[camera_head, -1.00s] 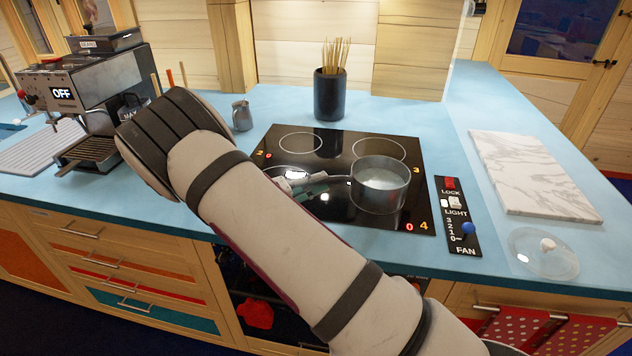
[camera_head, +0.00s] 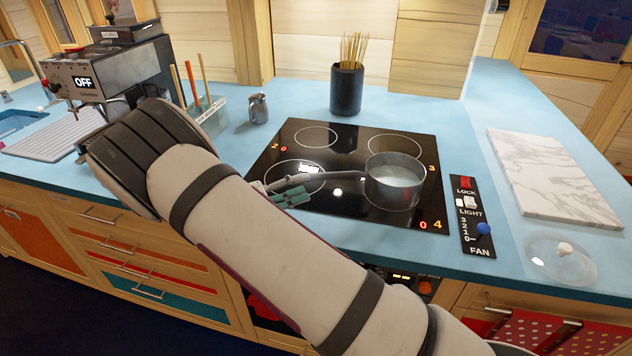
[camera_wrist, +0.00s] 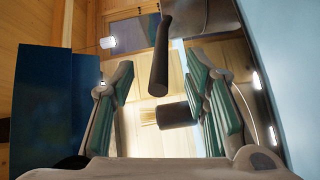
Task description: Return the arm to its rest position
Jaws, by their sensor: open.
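My arm crosses the head view from lower right to upper left. My gripper (camera_head: 287,191) shows past its edge, over the left part of the hob, with teal finger pads. In the wrist view my gripper (camera_wrist: 166,90) is open, its two fingers well apart and nothing clamped between them. A steel saucepan (camera_head: 395,190) with pale contents stands on the front right ring of the black hob (camera_head: 330,211). Its dark handle points left toward my gripper; in the wrist view the handle (camera_wrist: 161,60) appears between the fingers. The exact gap to it cannot be told.
A coffee machine (camera_head: 110,72) stands at left, with a small jug (camera_head: 258,108) nearby. A dark pot of sticks (camera_head: 346,90) is behind the hob. A control panel (camera_head: 471,217), marble board (camera_head: 550,175) and glass lid (camera_head: 558,262) lie at right. Blue counter between is clear.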

